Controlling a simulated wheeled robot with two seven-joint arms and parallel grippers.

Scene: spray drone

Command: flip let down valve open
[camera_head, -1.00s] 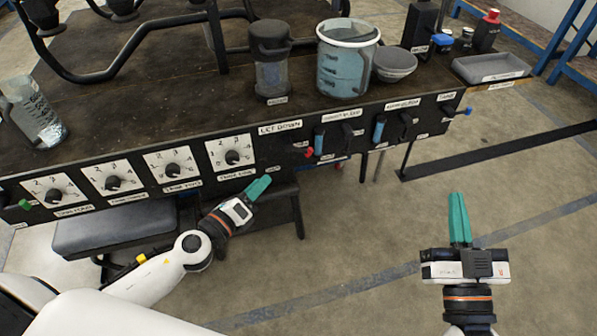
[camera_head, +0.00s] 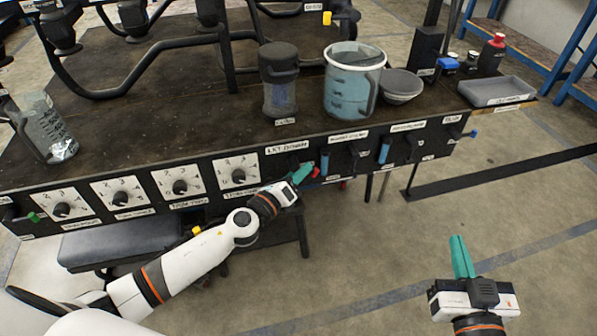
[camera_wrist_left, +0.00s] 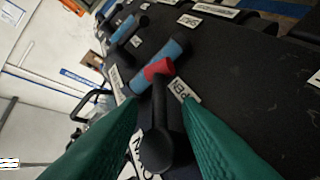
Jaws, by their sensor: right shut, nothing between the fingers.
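In the wrist view the fingers (camera_wrist_left: 157,95) stand apart on either side of the lever; contact cannot be told. The lever's pivot is hidden by my gripper in the head view. My right gripper (camera_head: 458,238) is shut and empty, over the floor at right.
Several dial knobs (camera_head: 239,175) line the panel to the left. A dark jar (camera_head: 280,80), a clear measuring jug (camera_head: 350,85) and a grey bowl (camera_head: 401,86) stand on the bench above. Floor at right is open.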

